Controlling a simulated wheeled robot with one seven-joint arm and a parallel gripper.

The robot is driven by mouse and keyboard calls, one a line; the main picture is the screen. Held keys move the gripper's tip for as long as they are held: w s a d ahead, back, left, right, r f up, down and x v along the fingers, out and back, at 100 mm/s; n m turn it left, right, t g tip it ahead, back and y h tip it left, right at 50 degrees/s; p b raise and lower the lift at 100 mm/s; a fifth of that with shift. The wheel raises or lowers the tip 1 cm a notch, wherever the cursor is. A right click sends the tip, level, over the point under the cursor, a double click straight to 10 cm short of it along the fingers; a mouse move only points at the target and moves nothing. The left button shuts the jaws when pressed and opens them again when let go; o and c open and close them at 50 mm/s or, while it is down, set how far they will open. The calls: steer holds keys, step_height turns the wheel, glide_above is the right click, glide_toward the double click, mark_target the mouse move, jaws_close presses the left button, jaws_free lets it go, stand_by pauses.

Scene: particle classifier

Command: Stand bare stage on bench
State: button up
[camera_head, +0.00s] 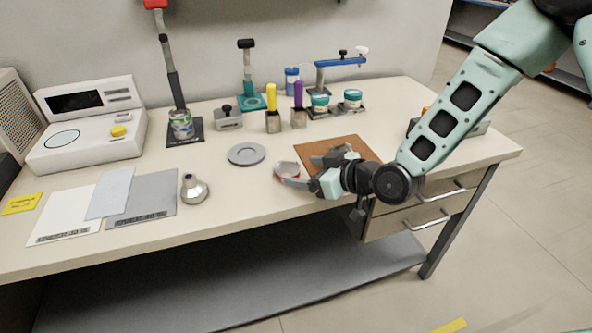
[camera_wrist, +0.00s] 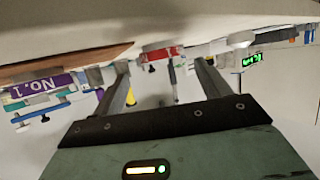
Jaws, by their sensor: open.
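My gripper (camera_head: 306,172) is low over the front of the bench, open, with its fingers apart in the wrist view (camera_wrist: 163,72). A small pale round piece with a red band (camera_head: 284,170) sits on the bench at the fingers. A pale piece with a red label (camera_wrist: 162,53) shows between and beyond the fingertips in the upside-down wrist view. It looks like the same piece, and I see no clear grip on it. I cannot tell for sure whether it is the bare stage.
A brown mat (camera_head: 318,147) lies partly under my gripper. A white instrument (camera_head: 85,140) is at far left. Stands and jars line the back. Bench front between funnel and gripper is clear.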

steer(key=s+d+r+g+h, duration=0.3)
steer(key=s, duration=0.7)
steer(key=s+d+r+m+g+h, duration=0.1)
steer(key=s+d+r+g+h, duration=0.2)
steer(key=s, duration=0.6)
steer(key=s+d+r+m+g+h, duration=0.1)
steer(key=s+d+r+g+h, duration=0.1)
steer(key=s, duration=0.8)
steer(key=shift+s+d+r+g+h, duration=0.3)
steer(key=shift+d+r+g+h, duration=0.1)
steer(key=shift+d+r+h, duration=0.45)
steer(key=shift+a, duration=0.1)
step_height(320, 180, up, 8)
steer(key=p, duration=0.7)
steer(key=shift+f+p, duration=0.15)
steer(key=shift+p, duration=0.2)
